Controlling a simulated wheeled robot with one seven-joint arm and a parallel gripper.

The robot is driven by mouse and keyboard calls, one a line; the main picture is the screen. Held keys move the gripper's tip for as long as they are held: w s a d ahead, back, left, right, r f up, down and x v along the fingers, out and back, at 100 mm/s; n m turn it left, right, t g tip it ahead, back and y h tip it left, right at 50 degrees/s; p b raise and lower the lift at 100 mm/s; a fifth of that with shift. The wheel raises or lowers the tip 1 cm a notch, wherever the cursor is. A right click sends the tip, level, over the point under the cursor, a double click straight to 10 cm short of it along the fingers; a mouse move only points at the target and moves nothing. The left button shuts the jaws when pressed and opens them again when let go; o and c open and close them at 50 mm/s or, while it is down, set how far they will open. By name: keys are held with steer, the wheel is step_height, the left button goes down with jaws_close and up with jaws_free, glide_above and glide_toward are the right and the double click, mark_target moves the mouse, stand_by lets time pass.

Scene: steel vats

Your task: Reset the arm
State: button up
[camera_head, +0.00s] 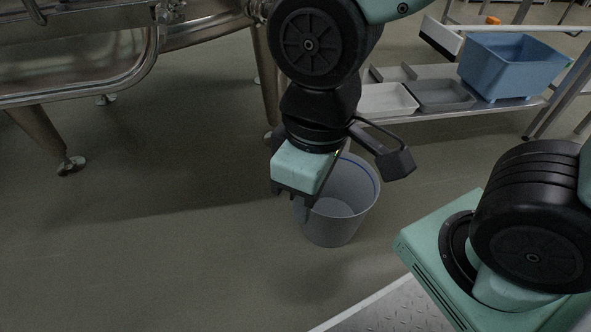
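My gripper (302,212) hangs from my arm near the middle of the head view, pointing down. Its pale green body shows, with dark finger parts below it. It is in front of the left rim of a grey bucket (350,225) in this view. I cannot tell whether the gripper is over the bucket or beside it. The fingertips are small and dark, and their gap cannot be made out. No held object is visible. The bucket stands on the floor and its visible inside looks empty.
A steel vat (80,85) on legs stands at the upper left. A low metal shelf at the upper right holds a blue bin (510,65), a white tray (388,100) and a grey tray (440,94). The floor at the lower left is clear.

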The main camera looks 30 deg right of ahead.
step_height(320, 180, up, 40)
steer(key=p, duration=3.9)
steer(key=shift+f, duration=0.25)
steer(key=shift+f, duration=0.1)
